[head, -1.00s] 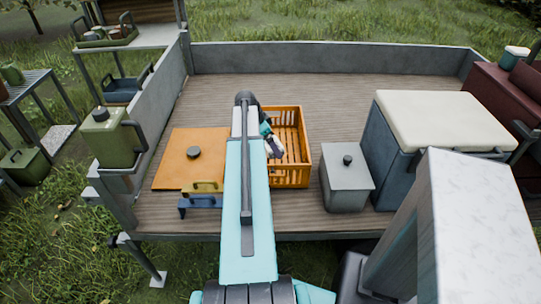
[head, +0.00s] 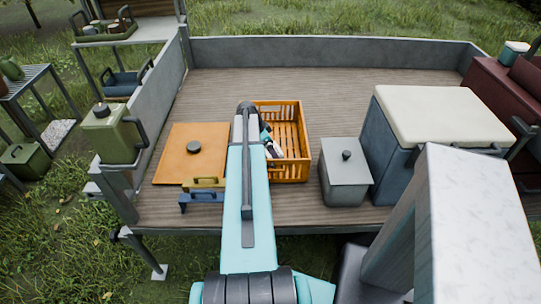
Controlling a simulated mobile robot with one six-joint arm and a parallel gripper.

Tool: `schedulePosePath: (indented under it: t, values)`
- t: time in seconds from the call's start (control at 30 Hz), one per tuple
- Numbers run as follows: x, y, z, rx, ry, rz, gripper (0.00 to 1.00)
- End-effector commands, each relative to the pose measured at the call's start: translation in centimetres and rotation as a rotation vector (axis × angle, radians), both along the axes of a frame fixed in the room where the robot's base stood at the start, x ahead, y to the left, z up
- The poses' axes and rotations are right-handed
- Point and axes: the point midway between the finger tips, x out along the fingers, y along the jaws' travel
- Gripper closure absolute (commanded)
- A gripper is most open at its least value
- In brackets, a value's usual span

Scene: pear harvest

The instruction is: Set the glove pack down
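My arm reaches forward over the truck bed, and its links cover most of its own far end. My gripper (head: 274,151) shows only as a small dark and pale end at the left part of the orange slatted crate (head: 305,150). Its fingers are too small and too hidden to read as open or shut. I cannot make out a glove pack; if it is at the gripper, the arm or the crate hides it.
An orange board with a dark knob (head: 180,160) lies left of the crate. A grey lidded box (head: 346,180) and a large cooler with a cream lid (head: 445,118) stand to the right. Bare planks (head: 330,90) lie behind the crate. Grey walls (head: 330,52) edge the bed.

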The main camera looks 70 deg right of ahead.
Motion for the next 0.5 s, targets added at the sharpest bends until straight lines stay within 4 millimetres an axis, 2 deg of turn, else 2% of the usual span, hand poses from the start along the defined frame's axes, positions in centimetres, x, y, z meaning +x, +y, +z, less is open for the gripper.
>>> schedulePosePath:
  t: [0.27, 0.5]
  values:
    - [0.0, 0.0, -0.4, 0.0, 0.0, 0.001, 0.3]
    - [0.1, 0.0, -2.5, 0.001, 0.001, 0.001, 0.3]
